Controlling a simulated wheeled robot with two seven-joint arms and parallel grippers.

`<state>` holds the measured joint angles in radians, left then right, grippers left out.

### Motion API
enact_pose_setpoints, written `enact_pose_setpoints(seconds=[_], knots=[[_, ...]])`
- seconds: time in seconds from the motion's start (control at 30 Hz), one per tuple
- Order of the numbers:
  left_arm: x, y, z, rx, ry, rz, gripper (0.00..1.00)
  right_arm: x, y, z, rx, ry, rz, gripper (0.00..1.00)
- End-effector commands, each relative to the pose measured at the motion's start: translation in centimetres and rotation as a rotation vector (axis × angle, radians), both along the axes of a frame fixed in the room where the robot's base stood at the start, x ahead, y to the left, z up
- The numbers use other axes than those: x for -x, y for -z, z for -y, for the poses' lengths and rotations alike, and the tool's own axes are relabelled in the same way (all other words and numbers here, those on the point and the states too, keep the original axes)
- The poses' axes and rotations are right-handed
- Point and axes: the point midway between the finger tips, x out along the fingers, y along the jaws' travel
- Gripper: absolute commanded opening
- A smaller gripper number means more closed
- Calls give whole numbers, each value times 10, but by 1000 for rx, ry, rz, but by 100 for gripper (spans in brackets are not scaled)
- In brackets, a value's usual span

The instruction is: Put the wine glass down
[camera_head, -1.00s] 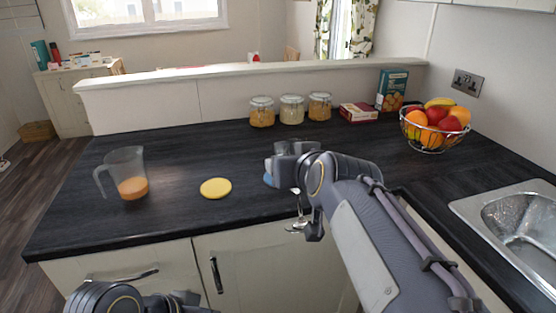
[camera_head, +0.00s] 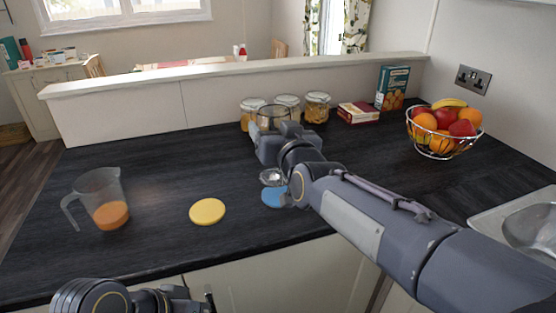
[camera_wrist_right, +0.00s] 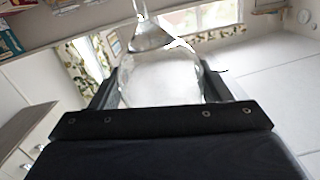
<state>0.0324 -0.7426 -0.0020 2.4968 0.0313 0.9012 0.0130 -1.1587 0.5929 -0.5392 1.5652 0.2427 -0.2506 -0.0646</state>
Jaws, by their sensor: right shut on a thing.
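The clear wine glass (camera_wrist_right: 158,80) is between the fingers of my right gripper (camera_wrist_right: 158,92) in the right wrist view, held by its bowl. In the head view my right gripper (camera_head: 271,125) is over the counter, in front of the jars. The glass's foot (camera_head: 272,177) shows below it, just behind a round blue coaster (camera_head: 273,197). The arm hides part of the glass and coaster; I cannot tell whether the foot touches the counter. My left arm shows at the bottom left, near its gripper (camera_head: 185,303), whose fingers are not clear.
A yellow coaster (camera_head: 207,211) and a jug of orange liquid (camera_head: 100,200) stand to the left. A fruit basket (camera_head: 442,134) stands right. The counter's middle is largely clear.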

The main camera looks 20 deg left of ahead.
Motion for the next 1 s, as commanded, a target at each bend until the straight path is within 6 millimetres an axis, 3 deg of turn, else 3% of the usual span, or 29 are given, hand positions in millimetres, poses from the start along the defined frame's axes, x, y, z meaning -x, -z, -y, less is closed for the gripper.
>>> enact_pose_setpoints(seconds=[0.03,0.3,0.53,0.73,1.0], knots=[[0,2,0,0,0,0,0,-15,9,1,0,6,-3,40],[0,3,0,0,0,1,0,-44,47,-6,-1,1,-1,40],[0,3,0,0,0,1,0,-54,60,-7,-1,1,-1,40],[0,4,0,0,0,1,0,-56,89,-8,0,-1,-1,40],[0,4,0,0,0,0,0,-55,92,-8,-2,-1,0,40]])
